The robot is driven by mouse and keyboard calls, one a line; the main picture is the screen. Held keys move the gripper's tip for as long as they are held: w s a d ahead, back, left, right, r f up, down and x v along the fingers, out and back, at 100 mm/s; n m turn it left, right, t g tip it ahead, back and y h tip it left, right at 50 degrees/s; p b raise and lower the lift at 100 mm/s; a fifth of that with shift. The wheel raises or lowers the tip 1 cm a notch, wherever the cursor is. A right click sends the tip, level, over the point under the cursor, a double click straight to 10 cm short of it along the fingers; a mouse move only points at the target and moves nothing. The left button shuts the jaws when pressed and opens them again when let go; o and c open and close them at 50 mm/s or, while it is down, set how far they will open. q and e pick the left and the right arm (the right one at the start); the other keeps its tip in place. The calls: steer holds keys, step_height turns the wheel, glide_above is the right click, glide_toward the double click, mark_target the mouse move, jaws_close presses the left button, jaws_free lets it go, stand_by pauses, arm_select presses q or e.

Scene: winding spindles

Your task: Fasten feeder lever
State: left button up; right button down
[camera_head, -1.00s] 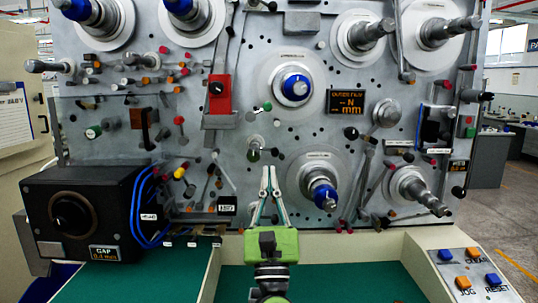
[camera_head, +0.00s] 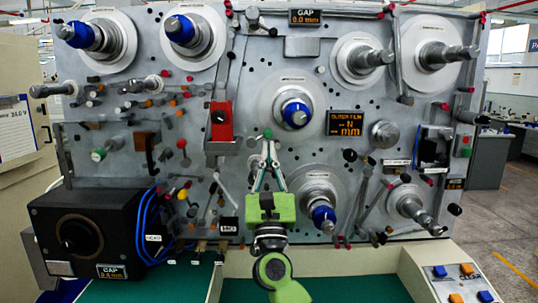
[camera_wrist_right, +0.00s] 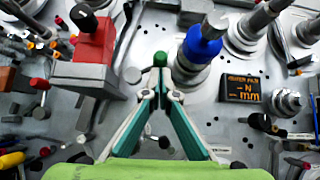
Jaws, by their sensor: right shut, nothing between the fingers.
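I cannot tell for certain which of the panel's several levers is the feeder lever. A small green knob (camera_head: 267,133) sits on the panel below the middle spindle. My right gripper (camera_head: 268,145) reaches up to just below this knob, with its fingertips together and empty. I cannot tell whether the tips touch the green knob. My left gripper is not in view.
A red box (camera_head: 220,122) stands out left of the gripper. A blue-capped spindle (camera_head: 295,114) is close above right, another (camera_head: 324,216) below right. A black box (camera_head: 90,238) stands lower left. A button console (camera_head: 452,288) is lower right.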

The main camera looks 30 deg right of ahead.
steer(key=shift+r+y, duration=0.1)
steer(key=shift+y, duration=0.2)
steer(key=shift+s+n+t+y+p, duration=0.1)
steer(key=shift+n+t+y+p, duration=0.3)
steer(key=shift+n+y, duration=0.3)
